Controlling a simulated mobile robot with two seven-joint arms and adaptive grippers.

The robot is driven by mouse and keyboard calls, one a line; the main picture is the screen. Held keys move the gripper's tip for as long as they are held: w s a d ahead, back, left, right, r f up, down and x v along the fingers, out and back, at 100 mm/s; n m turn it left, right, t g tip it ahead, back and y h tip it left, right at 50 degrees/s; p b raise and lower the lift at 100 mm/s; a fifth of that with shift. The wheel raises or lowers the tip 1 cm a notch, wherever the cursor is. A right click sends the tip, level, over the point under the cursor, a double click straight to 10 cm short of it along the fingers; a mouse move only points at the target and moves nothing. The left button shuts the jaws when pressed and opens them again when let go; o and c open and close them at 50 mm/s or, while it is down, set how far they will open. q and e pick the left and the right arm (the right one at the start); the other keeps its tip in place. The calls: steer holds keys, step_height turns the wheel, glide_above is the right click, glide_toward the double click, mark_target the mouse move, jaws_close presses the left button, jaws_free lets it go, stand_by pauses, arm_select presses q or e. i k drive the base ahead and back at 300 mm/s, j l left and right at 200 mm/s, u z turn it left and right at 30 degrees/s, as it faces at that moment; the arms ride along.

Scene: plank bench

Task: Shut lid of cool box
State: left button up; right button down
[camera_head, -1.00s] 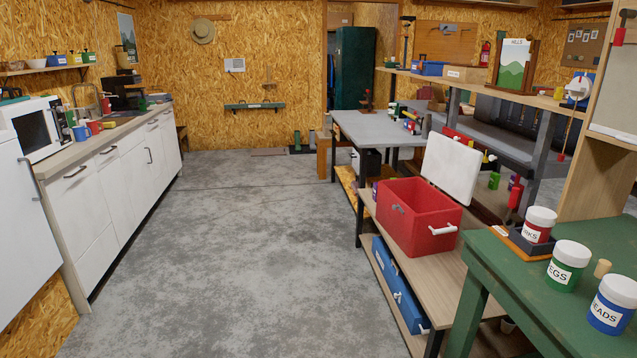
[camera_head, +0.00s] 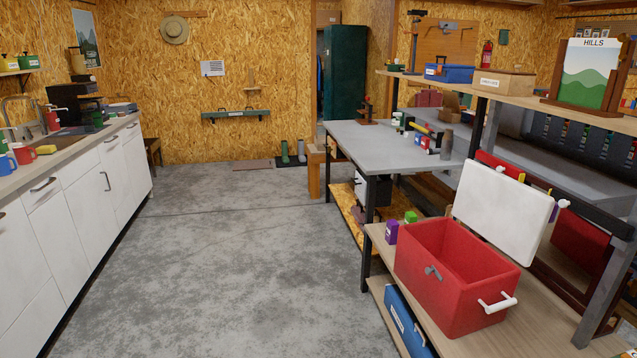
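The red cool box (camera_head: 442,287) stands on a wooden plank bench at the lower right. Its white lid (camera_head: 502,214) is open, standing up and tilted back behind the box. The open top shows the red inside, and I see nothing in the part that shows. Neither of my grippers shows in the view.
The plank bench (camera_head: 561,297) has bare room right of the box. A purple box (camera_head: 391,231) and a green one (camera_head: 411,217) stand behind it. A blue case (camera_head: 408,325) lies on the shelf below. Concrete floor (camera_head: 225,270) is clear between the bench and white cabinets (camera_head: 75,225).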

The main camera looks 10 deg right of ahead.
mark_target(511, 214)
steer(key=i+z, duration=0.1)
steer(key=i, duration=0.75)
steer(key=i+j, duration=0.1)
steer(key=i, duration=0.7)
steer(key=z, duration=0.05)
